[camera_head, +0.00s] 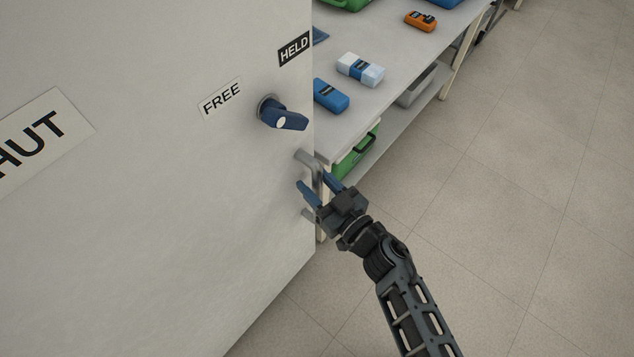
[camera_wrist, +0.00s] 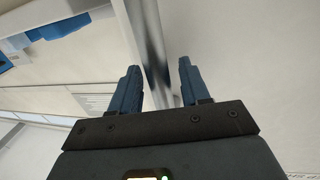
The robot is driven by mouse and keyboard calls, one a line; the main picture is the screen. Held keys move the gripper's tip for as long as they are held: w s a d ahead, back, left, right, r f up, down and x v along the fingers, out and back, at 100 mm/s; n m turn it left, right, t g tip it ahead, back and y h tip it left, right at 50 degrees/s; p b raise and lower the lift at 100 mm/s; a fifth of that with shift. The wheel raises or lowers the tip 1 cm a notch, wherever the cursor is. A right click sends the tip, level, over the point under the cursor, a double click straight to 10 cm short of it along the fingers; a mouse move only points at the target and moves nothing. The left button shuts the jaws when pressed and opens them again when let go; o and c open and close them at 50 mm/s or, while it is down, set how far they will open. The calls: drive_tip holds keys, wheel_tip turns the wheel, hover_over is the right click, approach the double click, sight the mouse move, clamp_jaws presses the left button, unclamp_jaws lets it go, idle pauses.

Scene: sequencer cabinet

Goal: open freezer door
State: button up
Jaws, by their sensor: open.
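The white freezer door (camera_head: 200,220) fills the left of the head view. Its upright metal handle (camera_head: 312,164) is near the right edge, and the bar also shows in the wrist view (camera_wrist: 151,40). My gripper (camera_head: 316,186) is open at the handle. In the wrist view its two blue fingers (camera_wrist: 158,72) stand on either side of the bar, with room beside it. A blue lever (camera_head: 285,117) above the handle points right and slightly down, away from the FREE label (camera_head: 221,97) and below the HELD label (camera_head: 294,49). I see no gap at the door.
A label ending in "HUT" (camera_head: 40,138) is on the door at left. Behind the door edge stands a bench (camera_head: 400,75) with blue (camera_head: 331,95), white-and-blue (camera_head: 360,69) and orange (camera_head: 420,20) boxes. A green case (camera_head: 357,150) is on its lower shelf. The floor at right is clear.

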drive_tip(key=shift+c, duration=0.4)
clamp_jaws()
